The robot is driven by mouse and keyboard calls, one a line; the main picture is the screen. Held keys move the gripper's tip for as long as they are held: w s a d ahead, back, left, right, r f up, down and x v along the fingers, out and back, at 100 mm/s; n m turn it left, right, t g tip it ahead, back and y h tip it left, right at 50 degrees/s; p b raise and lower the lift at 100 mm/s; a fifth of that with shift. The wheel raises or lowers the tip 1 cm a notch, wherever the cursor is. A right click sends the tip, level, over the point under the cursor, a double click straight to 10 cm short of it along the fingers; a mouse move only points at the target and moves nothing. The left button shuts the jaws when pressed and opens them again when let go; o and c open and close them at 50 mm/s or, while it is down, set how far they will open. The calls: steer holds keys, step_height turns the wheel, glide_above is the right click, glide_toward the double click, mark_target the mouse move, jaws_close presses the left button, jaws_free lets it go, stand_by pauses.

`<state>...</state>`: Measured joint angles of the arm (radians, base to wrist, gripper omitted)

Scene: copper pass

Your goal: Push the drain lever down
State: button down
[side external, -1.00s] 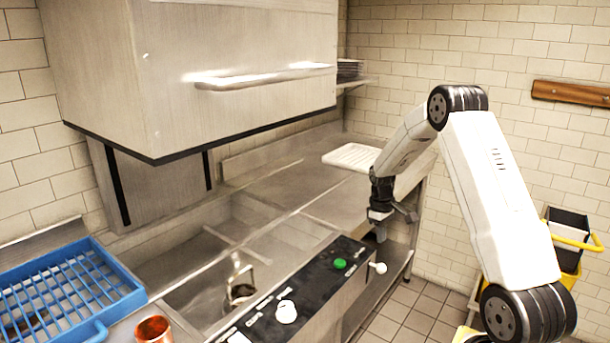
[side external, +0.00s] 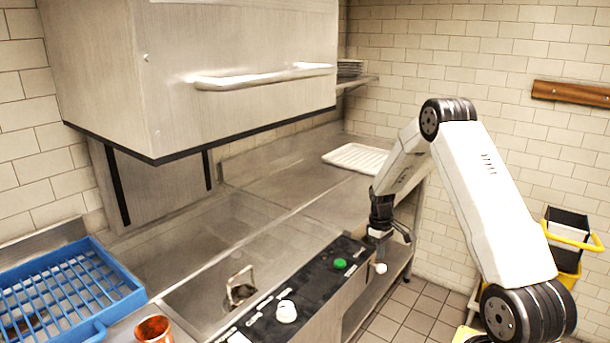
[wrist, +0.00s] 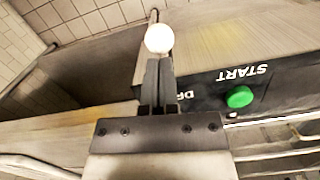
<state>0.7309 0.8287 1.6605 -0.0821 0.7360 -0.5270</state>
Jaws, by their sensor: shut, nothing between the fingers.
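The drain lever's white ball knob (side external: 380,268) sticks out at the right end of the black control panel (side external: 318,283). My gripper (side external: 381,256) is pointed down, with its fingertips close above the knob. In the wrist view the knob (wrist: 159,38) lies just beyond the tips of my closed, empty fingers (wrist: 157,62). I cannot tell if they touch it. The panel lettering "DR" is partly hidden by my fingers.
A green start button (side external: 340,264) and a white dial (side external: 286,311) sit on the panel. Left of it are the sink basin (side external: 200,297), a copper cup (side external: 154,330) and a blue rack (side external: 62,290). The metal hood (side external: 215,85) overhangs the basin.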

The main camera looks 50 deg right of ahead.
steer(key=shift+f, duration=0.8)
